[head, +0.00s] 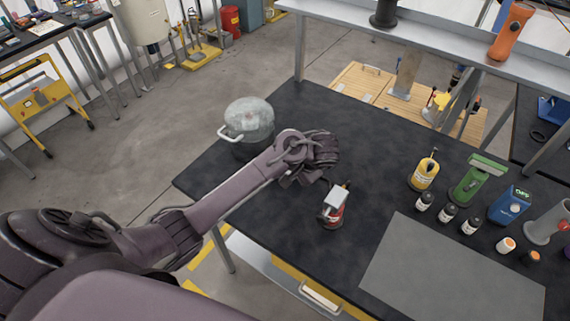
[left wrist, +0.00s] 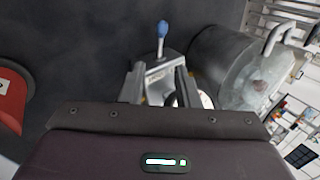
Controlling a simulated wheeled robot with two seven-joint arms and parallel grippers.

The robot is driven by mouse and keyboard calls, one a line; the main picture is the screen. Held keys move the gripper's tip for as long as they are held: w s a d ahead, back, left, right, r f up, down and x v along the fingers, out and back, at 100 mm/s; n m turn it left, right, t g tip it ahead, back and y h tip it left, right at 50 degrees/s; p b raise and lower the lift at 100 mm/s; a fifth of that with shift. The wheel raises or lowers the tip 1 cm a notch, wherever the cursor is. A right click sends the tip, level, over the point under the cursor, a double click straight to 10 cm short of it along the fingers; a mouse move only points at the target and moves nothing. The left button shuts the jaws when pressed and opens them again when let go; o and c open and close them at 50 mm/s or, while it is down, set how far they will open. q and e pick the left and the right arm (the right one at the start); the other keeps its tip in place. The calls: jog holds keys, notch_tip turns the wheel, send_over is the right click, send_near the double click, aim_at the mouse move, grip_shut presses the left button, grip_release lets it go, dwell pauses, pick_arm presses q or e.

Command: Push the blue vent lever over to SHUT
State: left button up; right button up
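The vent lever shows in the left wrist view as a thin stalk with a blue knob (left wrist: 162,28), rising from a light grey block (left wrist: 160,70). Its SHUT marking cannot be read. My left gripper (left wrist: 161,72) has its two fingers apart, one on each side of the grey block in the picture, with the blue knob beyond the fingertips. I cannot tell whether the fingers touch anything. In the head view my left gripper (head: 300,182) is low over the dark table, and my own arm hides the lever. My right gripper is not in view.
A lidded pot (head: 248,128) stands close by at the table's corner. A red and white can (head: 333,208) stands just right of my gripper. Bottles, a yellow canister (head: 424,172) and a blue box (head: 510,205) stand right. A grey mat (head: 440,275) is bare.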

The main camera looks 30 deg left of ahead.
pick_arm(q)
jog(key=x, duration=0.2)
jog(key=s+x, duration=0.1)
jog(key=x, duration=0.1)
jog(key=shift+a+p, duration=0.15)
jog(key=shift+p, duration=0.15)
jog(key=shift+x, duration=1.15)
jog(key=shift+w+a+f, duration=0.15)
jog(key=shift+w+f, duration=0.15)
jog(key=shift+f, duration=0.15)
jog(key=c, duration=0.5)
grip_shut()
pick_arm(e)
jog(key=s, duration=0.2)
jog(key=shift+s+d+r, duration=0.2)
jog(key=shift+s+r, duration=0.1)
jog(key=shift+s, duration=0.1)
